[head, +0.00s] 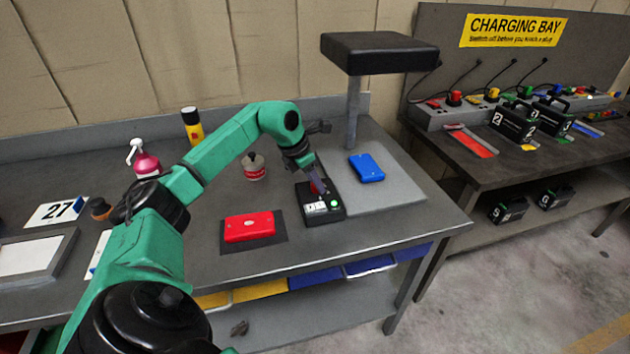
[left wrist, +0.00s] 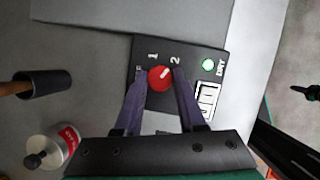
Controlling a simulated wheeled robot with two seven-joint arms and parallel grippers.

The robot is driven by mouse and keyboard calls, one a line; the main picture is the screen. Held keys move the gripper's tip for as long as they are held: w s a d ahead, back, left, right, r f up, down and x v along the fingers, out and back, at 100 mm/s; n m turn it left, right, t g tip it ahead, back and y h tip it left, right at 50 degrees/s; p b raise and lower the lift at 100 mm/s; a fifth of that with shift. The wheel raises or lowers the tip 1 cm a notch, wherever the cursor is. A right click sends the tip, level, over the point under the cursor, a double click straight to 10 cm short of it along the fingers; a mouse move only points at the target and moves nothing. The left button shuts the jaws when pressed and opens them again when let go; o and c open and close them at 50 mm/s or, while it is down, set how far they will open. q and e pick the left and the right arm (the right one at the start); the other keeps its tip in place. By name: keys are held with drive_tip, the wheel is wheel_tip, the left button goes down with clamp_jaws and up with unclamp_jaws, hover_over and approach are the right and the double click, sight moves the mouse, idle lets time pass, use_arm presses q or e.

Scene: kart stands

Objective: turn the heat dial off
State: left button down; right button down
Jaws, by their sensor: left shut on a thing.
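The heat dial (left wrist: 160,78) is a red round knob on a black control box (head: 328,214) below the black-topped post. In the left wrist view its white mark points up and right, toward the printed 2. A 1 is printed to the left of the 2; another mark near the left finger is partly hidden. My left gripper (left wrist: 160,88) has a finger on each side of the dial and is shut on it; it also shows in the head view (head: 318,186). The box has a lit green lamp (left wrist: 208,65) by the word DRY and a white switch (left wrist: 207,98). My right gripper is not in view.
A blue case (head: 366,168) lies on the grey plate right of the box, beneath the black-topped stand (head: 380,52). A red case (head: 249,227) on a dark mat and a small tin (head: 254,168) are to the left. A charging bench (head: 500,165) stands at right.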

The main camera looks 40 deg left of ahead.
use_arm(q)
drive_tip(key=shift+r+n, duration=0.1)
drive_tip(key=shift+n, duration=0.2)
drive_tip(key=n+y, duration=0.1)
drive_tip(key=n, duration=0.1)
drive_tip(key=n+y+p, duration=0.1)
drive_tip(key=n, duration=0.1)
drive_tip(key=shift+d+r, duration=0.15)
drive_tip(key=n+y+p, duration=0.1)
drive_tip(key=n, duration=0.2)
drive_tip(key=shift+w, duration=0.1)
drive_tip(key=n+y, duration=0.1)
drive_tip(key=n, duration=0.2)
drive_tip(key=shift+d+n, duration=0.15)
drive_tip(key=shift+n, duration=0.25)
drive_tip(key=n+g+y, duration=0.1)
drive_tip(key=n, duration=0.2)
drive_tip(key=n+g, duration=0.1)
drive_tip(key=n, duration=0.2)
drive_tip(key=shift+w+d+y, duration=0.1)
drive_tip(key=shift+w+y, duration=0.1)
drive_tip(key=shift+y, duration=0.2)
drive_tip(key=n+g, duration=0.1)
drive_tip(key=n, duration=0.2)
drive_tip(key=n+g, duration=0.1)
drive_tip(key=n, duration=0.2)
drive_tip(key=shift+w+g+p, duration=0.1)
drive_tip(key=shift+g+p, duration=0.3)
drive_tip(key=shift+n, duration=0.4)
